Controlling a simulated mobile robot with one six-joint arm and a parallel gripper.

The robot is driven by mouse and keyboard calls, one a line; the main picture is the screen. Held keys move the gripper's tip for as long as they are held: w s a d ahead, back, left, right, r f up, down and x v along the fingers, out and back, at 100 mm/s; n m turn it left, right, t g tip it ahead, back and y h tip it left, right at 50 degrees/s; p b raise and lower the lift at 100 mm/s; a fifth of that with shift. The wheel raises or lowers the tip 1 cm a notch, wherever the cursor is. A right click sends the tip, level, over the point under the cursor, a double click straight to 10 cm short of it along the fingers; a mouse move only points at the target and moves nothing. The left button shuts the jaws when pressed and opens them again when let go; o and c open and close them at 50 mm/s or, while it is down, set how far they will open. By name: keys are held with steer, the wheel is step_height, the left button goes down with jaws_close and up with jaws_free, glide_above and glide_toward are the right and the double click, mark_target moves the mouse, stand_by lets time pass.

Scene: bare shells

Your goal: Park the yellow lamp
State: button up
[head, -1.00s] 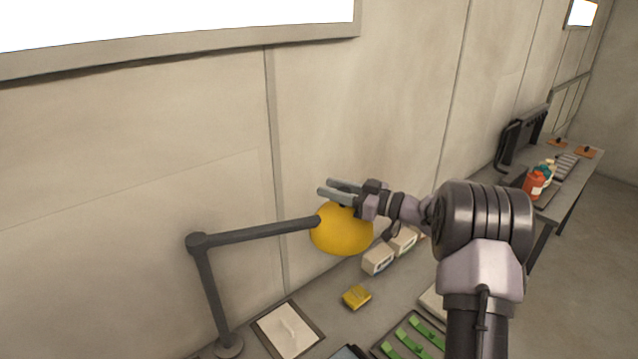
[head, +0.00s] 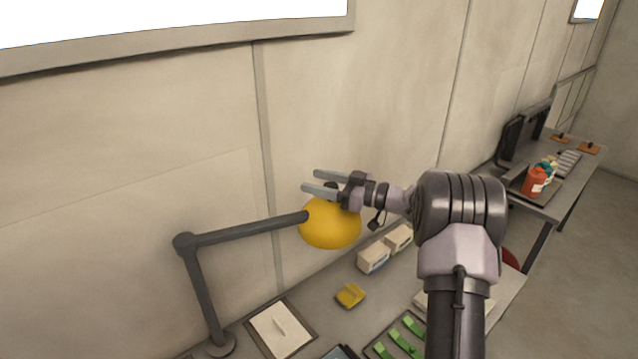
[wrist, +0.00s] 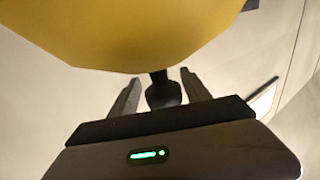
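The yellow lamp has a round yellow shade (head: 330,226) on a dark jointed arm (head: 250,230) that rises from a round base (head: 214,346) on the bench. The shade hangs above the bench near the wall. My gripper (head: 318,182) is at the top of the shade, its two fingers apart and pointing left. In the wrist view the shade (wrist: 130,30) fills the upper part. A dark knob (wrist: 163,92) shows between the spread fingers (wrist: 160,95). I cannot tell whether either finger touches it.
On the bench below are a yellow box (head: 350,295), two pale boxes (head: 374,258), a framed panel (head: 281,328) and a tray with green strips (head: 383,351). The wall is close behind the lamp. Another desk (head: 560,205) with orange bottles (head: 534,181) stands at right.

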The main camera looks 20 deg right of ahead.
steer(key=shift+s+d, duration=0.1)
steer(key=shift+s, duration=0.15)
steer(key=v, duration=1.7)
steer(key=shift+s+d+r, duration=0.1)
